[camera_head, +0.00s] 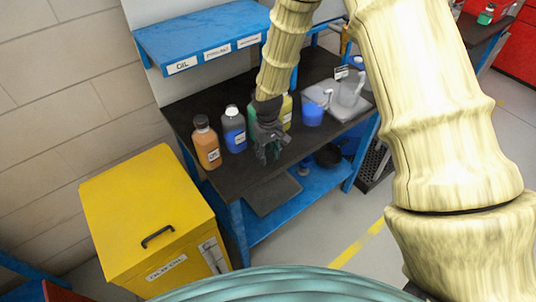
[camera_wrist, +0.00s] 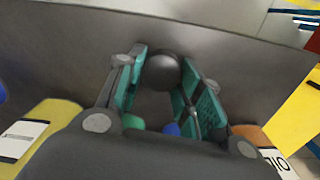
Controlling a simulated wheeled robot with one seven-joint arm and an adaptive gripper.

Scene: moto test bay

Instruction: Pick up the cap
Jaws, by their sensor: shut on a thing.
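My gripper (camera_head: 268,150) hangs over the front part of the dark workbench top (camera_head: 225,170), just in front of a row of bottles. In the wrist view my gripper (camera_wrist: 163,82) has its teal-padded fingers on either side of a dark round cap (camera_wrist: 163,68), and it is shut on it. The cap sits near the fingertips, with the dark bench surface behind it. In the head view I cannot make out the cap, as the fingers cover that spot.
An orange bottle (camera_head: 206,145), a blue bottle (camera_head: 234,130), a green bottle (camera_head: 252,118) and a yellow bottle (camera_head: 287,112) stand close by my gripper. A blue container (camera_head: 313,114) and a grey tray (camera_head: 325,98) are to the right. A blue shelf (camera_head: 200,35) overhangs behind. A yellow cabinet (camera_head: 140,205) stands front left.

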